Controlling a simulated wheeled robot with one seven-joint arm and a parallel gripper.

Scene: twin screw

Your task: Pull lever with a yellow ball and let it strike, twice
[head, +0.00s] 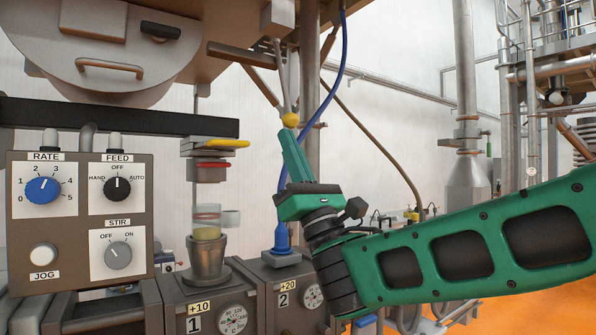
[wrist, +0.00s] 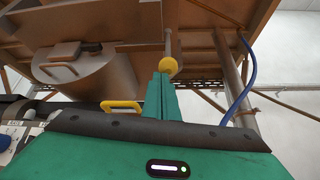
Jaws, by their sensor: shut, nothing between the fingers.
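The yellow ball (head: 290,120) sits at the lower end of a thin grey lever (head: 281,80) that hangs from the brown structure above. My gripper (head: 288,135) points up with its green fingers shut, their tips just below the ball. In the wrist view the ball (wrist: 168,66) appears right at the tips of the shut fingers (wrist: 162,76). I cannot tell whether the tips touch it. Nothing shows between the fingers.
A control panel (head: 84,280) with knobs stands at the left. A blue hose (head: 322,105) hangs just right of the lever, near a vertical post. A yellow handle (wrist: 122,106) shows in the wrist view.

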